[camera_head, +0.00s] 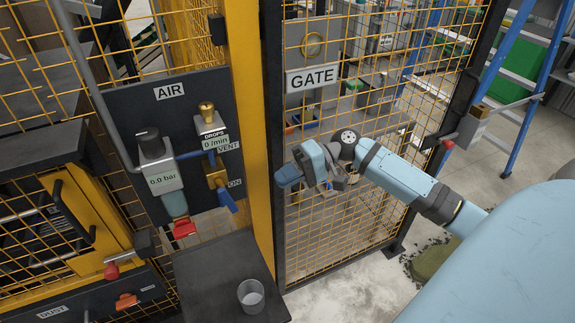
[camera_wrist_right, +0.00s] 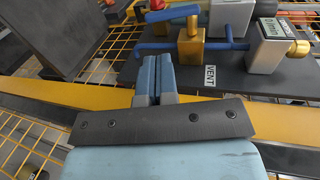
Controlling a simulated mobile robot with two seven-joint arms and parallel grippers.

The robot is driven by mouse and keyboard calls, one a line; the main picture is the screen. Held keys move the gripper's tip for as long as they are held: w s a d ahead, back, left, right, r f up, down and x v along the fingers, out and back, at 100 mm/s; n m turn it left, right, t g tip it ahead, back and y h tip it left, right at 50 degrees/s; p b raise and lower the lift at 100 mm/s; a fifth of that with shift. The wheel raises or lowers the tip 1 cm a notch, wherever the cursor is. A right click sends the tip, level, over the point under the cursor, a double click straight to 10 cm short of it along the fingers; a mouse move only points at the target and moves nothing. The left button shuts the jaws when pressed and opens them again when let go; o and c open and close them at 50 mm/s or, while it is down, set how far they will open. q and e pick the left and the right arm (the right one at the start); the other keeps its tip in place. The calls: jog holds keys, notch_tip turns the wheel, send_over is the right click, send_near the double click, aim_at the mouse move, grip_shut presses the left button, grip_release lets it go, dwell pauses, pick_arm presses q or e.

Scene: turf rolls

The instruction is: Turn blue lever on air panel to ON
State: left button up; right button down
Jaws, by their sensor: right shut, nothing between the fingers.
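The dark air panel (camera_head: 140,100) is on the yellow-framed fence at the left in the head view. In the right wrist view the lever (camera_wrist_right: 153,47) extends left from the brass valve (camera_wrist_right: 190,46). My right gripper (camera_head: 284,177) is shut and empty, in front of the gate and right of the lever. My left gripper is out of view.
A gauge (camera_head: 162,180) reads 0.0 bar, with a red-ended fitting (camera_head: 184,228) below. A dark shelf (camera_head: 210,280) holds a clear cup (camera_head: 250,296). A yellow post (camera_head: 250,120) stands between panel and mesh gate (camera_head: 345,225). A blue ladder (camera_head: 515,80) is at right.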

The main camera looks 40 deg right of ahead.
aim_at(236, 206)
jog(key=p+x, duration=0.2)
jog(key=x, duration=0.8)
jog(key=shift+f, duration=0.1)
jog(key=shift+w+a+f, duration=0.1)
jog(key=shift+a+f, duration=0.05)
jog(key=shift+f, duration=0.15)
jog(key=shift+a+f+t+y+b, duration=0.15)
jog(key=shift+a+t+y+b, duration=0.2)
jog(key=shift+b, duration=0.9)
jog(key=shift+w, duration=0.1)
